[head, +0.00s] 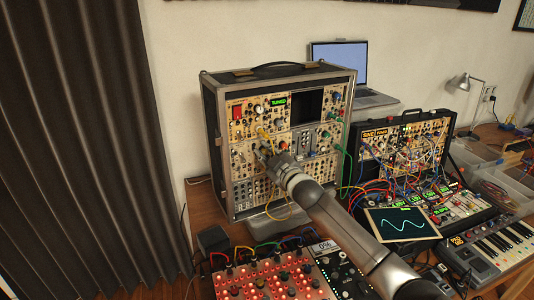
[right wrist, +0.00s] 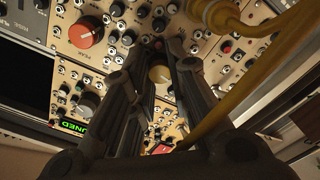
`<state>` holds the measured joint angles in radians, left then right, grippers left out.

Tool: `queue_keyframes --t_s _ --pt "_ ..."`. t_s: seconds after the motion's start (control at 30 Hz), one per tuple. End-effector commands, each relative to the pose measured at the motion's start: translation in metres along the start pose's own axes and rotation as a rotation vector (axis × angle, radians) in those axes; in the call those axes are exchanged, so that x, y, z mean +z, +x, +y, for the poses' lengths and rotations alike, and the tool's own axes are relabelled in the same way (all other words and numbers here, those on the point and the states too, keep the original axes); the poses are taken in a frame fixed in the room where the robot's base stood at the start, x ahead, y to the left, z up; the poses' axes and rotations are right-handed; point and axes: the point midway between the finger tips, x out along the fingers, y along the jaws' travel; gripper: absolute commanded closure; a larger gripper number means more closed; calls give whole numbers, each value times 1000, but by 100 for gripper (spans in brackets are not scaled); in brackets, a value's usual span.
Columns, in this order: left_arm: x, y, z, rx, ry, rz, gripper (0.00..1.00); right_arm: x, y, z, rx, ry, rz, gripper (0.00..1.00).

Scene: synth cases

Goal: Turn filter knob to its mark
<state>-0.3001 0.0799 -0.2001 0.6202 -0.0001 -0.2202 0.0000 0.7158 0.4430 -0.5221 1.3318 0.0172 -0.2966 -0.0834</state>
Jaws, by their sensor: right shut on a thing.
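The synth case (head: 209,140) stands upright on the table in the head view, its front covered in small knobs and jacks. My right gripper (head: 262,150) reaches up to the left middle of its panel. In the right wrist view my right gripper (right wrist: 165,48) has its dark fingers close together against the panel, shut on the filter knob. The fingers hide that knob almost wholly, and I cannot make out its pointer or mark. A cream knob (right wrist: 160,73) shows between the fingers, and a large orange-red knob (right wrist: 86,32) sits to the left. My left gripper is not in view.
A yellow cable (right wrist: 245,85) runs close beside the fingers. A second synth case (head: 452,150) with many cables stands to the right. A red-lit module (head: 270,278), a wave screen (head: 402,224) and a keyboard (head: 490,245) lie in front. A laptop (head: 340,55) stands behind.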

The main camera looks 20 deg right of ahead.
Motion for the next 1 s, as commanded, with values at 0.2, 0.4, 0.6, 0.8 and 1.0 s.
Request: queue_keyframes --t_s 0.2,0.4,0.6,0.8,1.0 --pt "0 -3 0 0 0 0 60 -3 0 2 3 -117 5 100" --pt "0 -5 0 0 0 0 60 -3 0 2 4 -223 5 100" --pt "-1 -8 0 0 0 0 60 -3 0 2 3 -330 5 100" --pt "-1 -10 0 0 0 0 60 -3 0 1 3 -432 6 100" --pt "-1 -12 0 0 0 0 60 -3 0 1 3 -530 6 100"
